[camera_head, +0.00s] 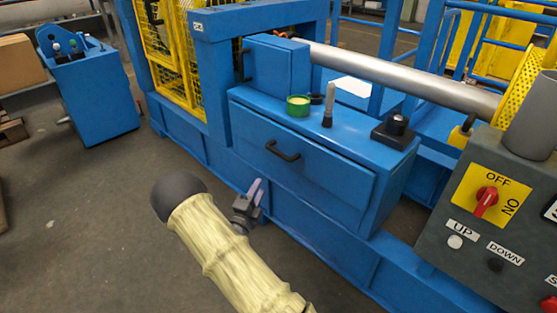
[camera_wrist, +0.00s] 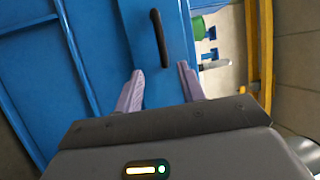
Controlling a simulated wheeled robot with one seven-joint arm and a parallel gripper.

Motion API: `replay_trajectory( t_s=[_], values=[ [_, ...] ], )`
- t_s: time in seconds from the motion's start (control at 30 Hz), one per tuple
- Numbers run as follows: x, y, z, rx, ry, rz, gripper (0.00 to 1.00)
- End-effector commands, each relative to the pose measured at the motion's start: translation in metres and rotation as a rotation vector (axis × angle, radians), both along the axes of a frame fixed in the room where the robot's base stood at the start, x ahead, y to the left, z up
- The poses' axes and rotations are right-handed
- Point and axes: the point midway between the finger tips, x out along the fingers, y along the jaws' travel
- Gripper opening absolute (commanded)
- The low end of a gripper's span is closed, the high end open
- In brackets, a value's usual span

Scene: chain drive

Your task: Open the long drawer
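The long drawer (camera_head: 318,176) is a wide blue front on the blue cabinet, with a black bar handle (camera_head: 282,151) toward its left part. The front looks close to the cabinet body. My gripper (camera_head: 256,188) is below and in front of the drawer, apart from the handle. In the wrist view my gripper (camera_wrist: 161,76) has its two pale purple fingers spread, with nothing between them. The black handle (camera_wrist: 160,38) lies ahead of the gap between the fingertips, and the blue drawer front (camera_wrist: 180,62) shows around it. The gripper does not touch the handle.
A smaller blue box (camera_head: 276,68) is at the back left. A control panel (camera_head: 480,215) stands at right. The floor (camera_head: 110,220) left of the arm is clear.

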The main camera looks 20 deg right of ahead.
Motion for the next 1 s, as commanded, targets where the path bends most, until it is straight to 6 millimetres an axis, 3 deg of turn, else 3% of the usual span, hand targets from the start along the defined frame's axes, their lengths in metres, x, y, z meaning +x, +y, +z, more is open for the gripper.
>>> replay_trajectory(
  t_s=[0.37,1.0],
  values=[
    [0.007,-0.010,0.002,0.001,0.001,-0.004,0.40],
    [0.079,-0.089,0.020,-0.001,0.001,-0.005,0.40]
  ],
)
